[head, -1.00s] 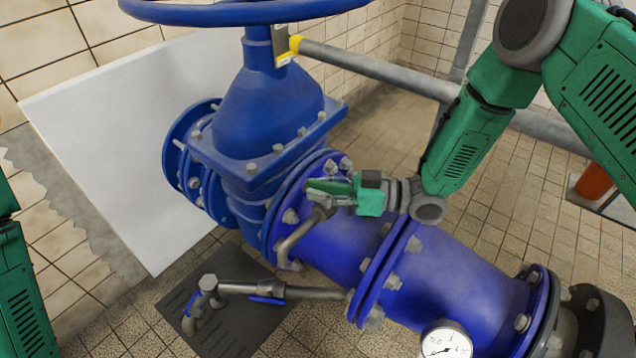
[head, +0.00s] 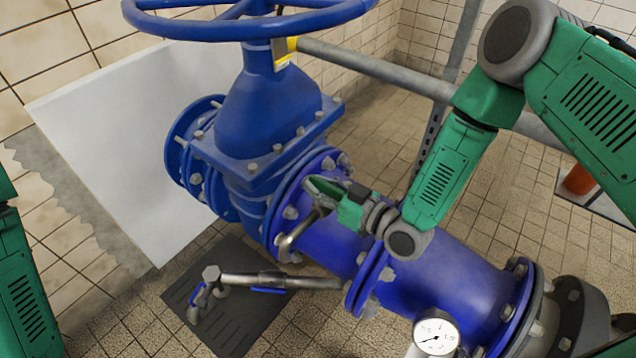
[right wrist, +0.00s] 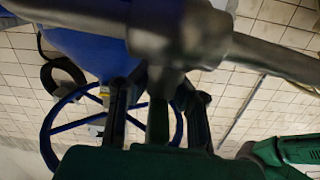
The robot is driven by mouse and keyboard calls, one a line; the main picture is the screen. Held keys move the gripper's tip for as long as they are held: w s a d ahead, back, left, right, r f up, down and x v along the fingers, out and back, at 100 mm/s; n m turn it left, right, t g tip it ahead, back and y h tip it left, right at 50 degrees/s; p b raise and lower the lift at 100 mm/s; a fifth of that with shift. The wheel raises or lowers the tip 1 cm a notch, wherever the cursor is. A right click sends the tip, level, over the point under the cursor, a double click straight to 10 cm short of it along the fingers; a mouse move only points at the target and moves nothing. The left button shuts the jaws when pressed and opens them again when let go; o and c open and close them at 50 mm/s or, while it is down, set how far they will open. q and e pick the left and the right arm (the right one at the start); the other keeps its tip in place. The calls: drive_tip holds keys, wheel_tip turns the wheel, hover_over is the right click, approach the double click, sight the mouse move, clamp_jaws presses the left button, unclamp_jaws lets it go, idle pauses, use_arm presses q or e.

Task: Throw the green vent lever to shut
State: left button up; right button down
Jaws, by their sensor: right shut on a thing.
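My right gripper (head: 326,190) is over the blue pipe, at the top of a bent grey vent pipe (head: 292,238). It is shut on the vent lever, which the fingers mostly hide in the head view; its green colour is hard to tell from my green gripper. In the right wrist view my gripper's dark fingers (right wrist: 158,105) stand on either side of a dark grey stem below a grey pipe fitting (right wrist: 180,35). My left gripper is out of view; only part of my left arm shows at the left edge.
A big blue valve (head: 262,110) with a blue handwheel (head: 250,25) stands left of the gripper. A pressure gauge (head: 436,336) sits on the pipe. A low grey pipe with a blue handle (head: 268,290) lies at lower left. A grey rail (head: 380,68) runs behind.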

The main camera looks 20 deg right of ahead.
drive_tip(key=shift+w+r, duration=0.1)
drive_tip(key=shift+w, duration=0.05)
drive_tip(key=c, duration=1.8)
unclamp_jaws()
drive_tip(key=shift+o, duration=1)
drive_tip(key=shift+w, duration=0.1)
drive_tip(key=v, duration=1.2)
